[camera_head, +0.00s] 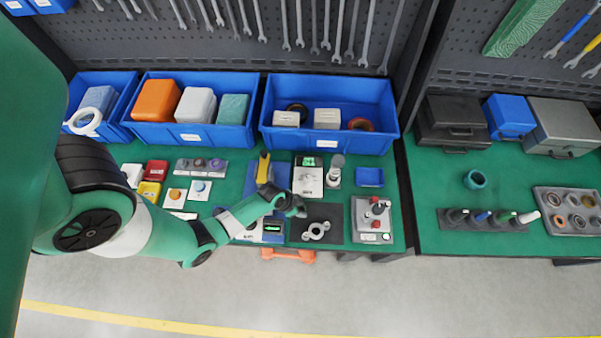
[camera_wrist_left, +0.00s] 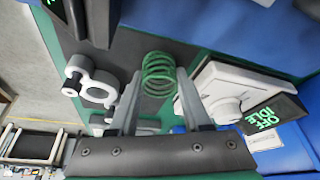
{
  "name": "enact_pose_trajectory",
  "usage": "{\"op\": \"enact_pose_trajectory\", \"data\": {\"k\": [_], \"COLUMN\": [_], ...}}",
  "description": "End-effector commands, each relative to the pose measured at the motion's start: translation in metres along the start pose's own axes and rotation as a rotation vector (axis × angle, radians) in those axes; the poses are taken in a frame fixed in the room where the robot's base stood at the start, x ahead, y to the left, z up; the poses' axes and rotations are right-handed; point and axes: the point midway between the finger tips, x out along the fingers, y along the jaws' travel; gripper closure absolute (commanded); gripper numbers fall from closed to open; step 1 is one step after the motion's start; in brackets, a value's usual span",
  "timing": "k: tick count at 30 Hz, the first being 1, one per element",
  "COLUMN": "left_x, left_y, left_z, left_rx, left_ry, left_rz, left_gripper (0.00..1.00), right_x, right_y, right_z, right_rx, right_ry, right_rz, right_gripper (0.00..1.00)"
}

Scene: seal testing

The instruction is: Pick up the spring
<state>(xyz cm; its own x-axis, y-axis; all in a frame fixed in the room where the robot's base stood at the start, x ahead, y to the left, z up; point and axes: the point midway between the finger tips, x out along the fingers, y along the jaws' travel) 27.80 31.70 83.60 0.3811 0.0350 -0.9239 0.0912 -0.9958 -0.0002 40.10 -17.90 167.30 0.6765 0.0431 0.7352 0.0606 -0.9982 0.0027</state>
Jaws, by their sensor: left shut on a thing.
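The green coil spring (camera_wrist_left: 158,72) shows in the left wrist view, between the two fingertips of my left gripper (camera_wrist_left: 160,84). The fingers are shut on it, one on each side. In the head view my left gripper (camera_head: 298,207) is over the front middle of the green bench, near the white device with a green display. I cannot make out the spring in the head view; the gripper seems to hide it. My right gripper is not in view.
A grey ring-shaped fixture (camera_head: 316,231) lies on a dark plate by the gripper. The white device (camera_head: 308,181) is behind it. A grey unit with red and black parts (camera_head: 373,222) is to the right. Blue bins (camera_head: 330,142) line the back.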

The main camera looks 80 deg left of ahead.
Motion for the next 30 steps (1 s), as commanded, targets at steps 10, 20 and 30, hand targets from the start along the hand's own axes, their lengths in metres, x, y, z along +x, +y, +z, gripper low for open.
{"op": "enact_pose_trajectory", "data": {"k": [10,20,30], "left_x": [-0.018,-0.106,-0.145], "left_y": [0.000,0.041,0.104], "left_z": [-0.007,-0.012,0.021], "left_rx": [0.000,0.008,0.011], "left_ry": [0.001,-0.001,-0.001], "left_rz": [0.000,0.004,0.003], "left_gripper": [1.00,1.00,1.00], "right_x": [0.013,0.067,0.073], "right_y": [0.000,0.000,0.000], "right_z": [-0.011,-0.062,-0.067], "right_rx": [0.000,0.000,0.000], "right_ry": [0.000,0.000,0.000], "right_rz": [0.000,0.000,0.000], "right_gripper": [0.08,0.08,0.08]}}
